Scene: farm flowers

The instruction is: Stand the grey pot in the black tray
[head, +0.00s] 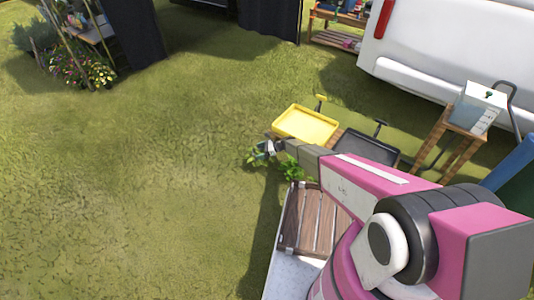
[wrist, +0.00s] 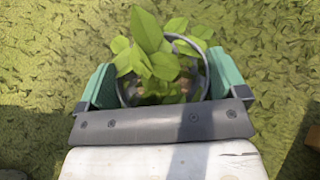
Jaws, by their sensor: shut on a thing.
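The grey pot (wrist: 122,92) with a leafy green plant shows from above in the wrist view, between the two teal pads of my gripper (wrist: 163,88). My gripper is shut on it. In the head view my gripper (head: 268,150) is small, and green leaves show beside it; the pot is mostly hidden there. Grass shows beneath the pot in the wrist view. The black tray (head: 368,147) is to the right of my gripper in the head view, partly covered by my pink arm.
A yellow tray (head: 305,125) lies left of the black tray. Open grass fills the left.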

